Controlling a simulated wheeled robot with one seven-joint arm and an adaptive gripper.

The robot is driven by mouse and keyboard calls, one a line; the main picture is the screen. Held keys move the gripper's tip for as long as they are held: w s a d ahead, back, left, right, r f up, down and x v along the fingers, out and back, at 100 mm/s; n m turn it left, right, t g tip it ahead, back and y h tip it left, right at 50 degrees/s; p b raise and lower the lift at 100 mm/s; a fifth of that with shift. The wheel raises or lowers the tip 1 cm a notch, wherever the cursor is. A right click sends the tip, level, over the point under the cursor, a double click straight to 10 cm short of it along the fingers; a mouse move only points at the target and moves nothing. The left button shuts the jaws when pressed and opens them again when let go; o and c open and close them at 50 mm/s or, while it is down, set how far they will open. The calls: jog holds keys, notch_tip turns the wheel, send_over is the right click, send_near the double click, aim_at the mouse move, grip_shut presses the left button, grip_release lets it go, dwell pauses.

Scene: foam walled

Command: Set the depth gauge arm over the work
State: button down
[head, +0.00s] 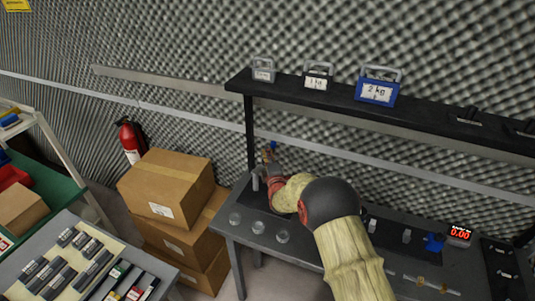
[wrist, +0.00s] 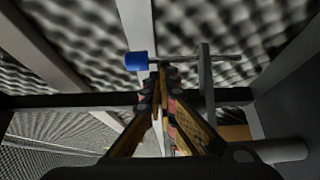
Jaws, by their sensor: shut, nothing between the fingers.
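The depth gauge arm appears to be the thin grey rod (wrist: 225,57) with a blue knob (wrist: 138,61) on its left end in the wrist view. The rod crosses a thin grey upright (wrist: 206,88). In the head view the blue knob (head: 274,145) shows just beside my gripper (head: 267,155), above the left end of the bench; my arm hides much of the gauge. In the wrist view my gripper (wrist: 157,88) is shut and empty, its fingertips just below the knob and rod. I cannot tell whether they touch. The work under the gauge cannot be made out.
A dark shelf (head: 408,117) with labelled weights, including a blue 2 kg one (head: 377,88), runs above the bench (head: 325,262). Several clear round discs (head: 257,227) lie at the bench's left front. A red display (head: 460,233) stands at right. Cardboard boxes (head: 168,183) are stacked left of the bench.

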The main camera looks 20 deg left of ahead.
jog(key=shift+s+d+m+t+h+b, duration=0.15)
jog(key=shift+d+m+t+h+b, duration=0.25)
jog(key=shift+h, duration=0.3)
jog(key=s+d+m+t+h+p, duration=0.1)
jog(key=s+d+m+h+p, duration=0.2)
jog(key=s+m+h, duration=0.3)
jog(key=shift+s+d+h, duration=0.45)
jog(key=shift+d+h, duration=0.2)
jog(key=shift+h, duration=0.95)
jog(key=shift+s+p, duration=0.15)
jog(key=shift+p, duration=0.15)
dwell(0.8)
